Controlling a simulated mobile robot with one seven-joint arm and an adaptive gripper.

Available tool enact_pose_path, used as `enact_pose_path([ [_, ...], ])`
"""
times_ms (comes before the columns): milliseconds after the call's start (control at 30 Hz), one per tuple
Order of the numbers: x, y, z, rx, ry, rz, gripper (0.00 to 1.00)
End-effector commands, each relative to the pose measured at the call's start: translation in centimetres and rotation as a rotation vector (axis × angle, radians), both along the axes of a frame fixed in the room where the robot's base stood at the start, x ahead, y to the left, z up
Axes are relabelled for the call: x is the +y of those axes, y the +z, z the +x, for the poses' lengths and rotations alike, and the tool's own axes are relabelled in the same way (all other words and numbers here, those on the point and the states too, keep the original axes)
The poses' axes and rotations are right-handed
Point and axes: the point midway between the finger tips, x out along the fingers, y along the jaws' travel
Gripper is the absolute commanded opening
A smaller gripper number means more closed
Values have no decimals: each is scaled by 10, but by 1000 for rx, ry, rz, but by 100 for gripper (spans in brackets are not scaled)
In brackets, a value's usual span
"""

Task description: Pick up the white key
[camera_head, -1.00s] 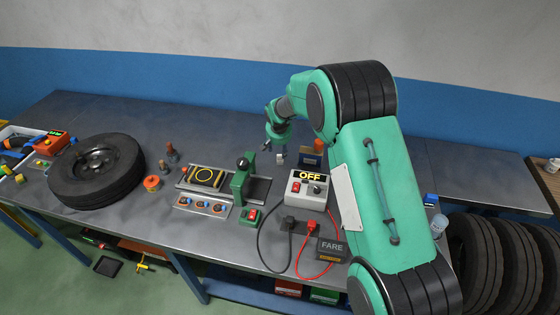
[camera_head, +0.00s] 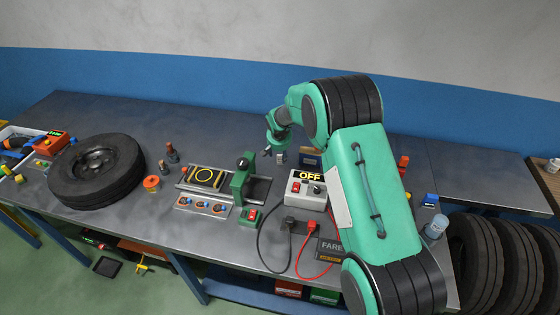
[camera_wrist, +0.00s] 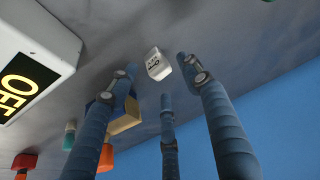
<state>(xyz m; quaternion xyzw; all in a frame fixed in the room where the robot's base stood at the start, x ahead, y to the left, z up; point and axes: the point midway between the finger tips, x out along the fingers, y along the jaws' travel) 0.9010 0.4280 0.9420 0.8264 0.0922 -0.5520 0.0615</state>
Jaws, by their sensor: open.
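The white key (camera_wrist: 158,64) is a small white keycap-like block with dark markings, lying on the grey table in the wrist view. It also shows as a small pale block (camera_head: 280,157) in the head view, left of the blue-and-tan box. My gripper (camera_head: 273,149) is open and empty, just above and beside the key. In the wrist view its three fingers (camera_wrist: 160,76) spread around the key with gaps on each side. I cannot tell how far the fingertips are above the table.
The grey OFF switch box (camera_head: 306,189) stands close by on the near side; it is at left in the wrist view (camera_wrist: 40,40). A blue-and-tan box (camera_head: 310,159) stands right of the key. A green clamp (camera_head: 241,182) is to the left. The table behind is clear.

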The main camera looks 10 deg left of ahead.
Motion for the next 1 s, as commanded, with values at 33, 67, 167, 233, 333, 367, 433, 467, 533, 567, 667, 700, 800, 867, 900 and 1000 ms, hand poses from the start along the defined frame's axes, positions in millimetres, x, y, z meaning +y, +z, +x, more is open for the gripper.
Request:
enact_pose_path([
  [33, 0, -4, 1, 1, 0, 0, 48],
  [67, 0, -5, 1, 1, 0, 0, 48],
  [167, -1, -13, 4, 2, 0, -1, 48],
  [233, -1, -19, 6, 2, 0, -1, 48],
  [333, -1, -28, 9, 2, 0, -1, 48],
  [367, -1, -31, 10, 2, 0, -1, 48],
  [433, 0, -37, 13, 2, 0, -1, 48],
  [467, 0, -39, 14, 2, 0, -1, 48],
  [533, 0, -43, 16, 1, 0, -1, 48],
  [567, 1, -44, 16, 1, 0, 0, 48],
  [667, 1, -46, 17, 0, 0, 0, 48],
  [700, 1, -46, 18, 0, 0, 0, 48],
  [800, 1, -46, 18, 0, 0, 0, 48],
  [867, 1, -46, 18, 0, 0, 0, 48],
  [900, 1, -46, 18, 0, 0, 0, 48],
  [1000, 1, -46, 18, 0, 0, 0, 48],
])
